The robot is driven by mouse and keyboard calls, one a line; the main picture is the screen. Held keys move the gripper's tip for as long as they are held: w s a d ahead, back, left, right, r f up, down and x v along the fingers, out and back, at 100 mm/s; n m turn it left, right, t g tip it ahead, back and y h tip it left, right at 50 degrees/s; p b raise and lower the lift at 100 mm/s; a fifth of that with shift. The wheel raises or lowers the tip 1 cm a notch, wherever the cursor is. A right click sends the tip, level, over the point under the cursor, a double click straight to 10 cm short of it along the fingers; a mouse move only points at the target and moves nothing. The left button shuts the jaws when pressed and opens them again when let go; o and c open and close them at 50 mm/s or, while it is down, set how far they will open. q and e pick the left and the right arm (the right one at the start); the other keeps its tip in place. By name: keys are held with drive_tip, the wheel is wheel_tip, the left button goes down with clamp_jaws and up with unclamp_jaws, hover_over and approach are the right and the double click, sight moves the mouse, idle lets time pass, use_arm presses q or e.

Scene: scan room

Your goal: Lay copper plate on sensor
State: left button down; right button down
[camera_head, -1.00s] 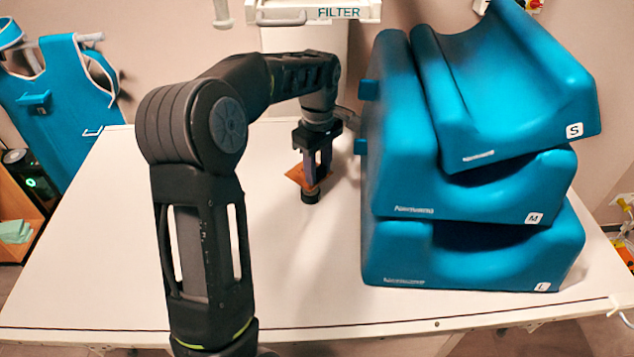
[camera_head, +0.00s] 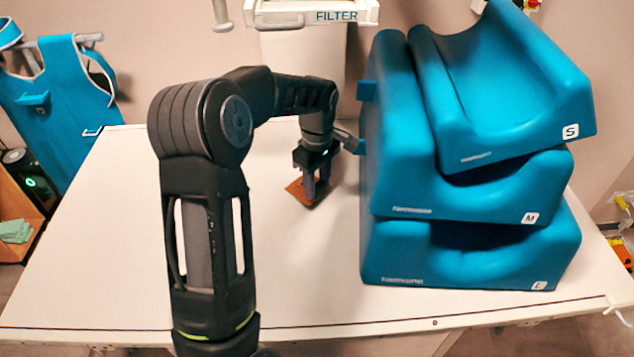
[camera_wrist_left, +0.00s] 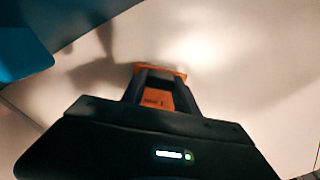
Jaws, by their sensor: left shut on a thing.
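The copper plate (camera_head: 301,192) is a thin orange-brown square at the tips of my left gripper (camera_head: 314,190), over the middle of the white table. It sits at an angle in the head view. In the left wrist view the copper plate (camera_wrist_left: 156,99) shows between and beyond the two fingers of my left gripper (camera_wrist_left: 160,90), which are shut on it. No sensor shows now; the plate and gripper may hide it. I cannot tell whether the plate touches anything below. My right gripper is not in view.
Blue stacked cushions (camera_head: 470,235) marked S, M and L stand close to the right of my left gripper. A white column (camera_head: 302,90) with a FILTER label is behind. The white table (camera_head: 90,250) is clear at left and in front.

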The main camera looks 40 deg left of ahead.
sight(317, 182)
use_arm(q)
drive_tip(key=shift+f, duration=0.15)
drive_tip(key=c, duration=0.9)
unclamp_jaws()
drive_tip(key=shift+c, duration=0.2)
drive_tip(key=shift+r+b, duration=0.6)
drive_tip(key=shift+r, duration=3.35)
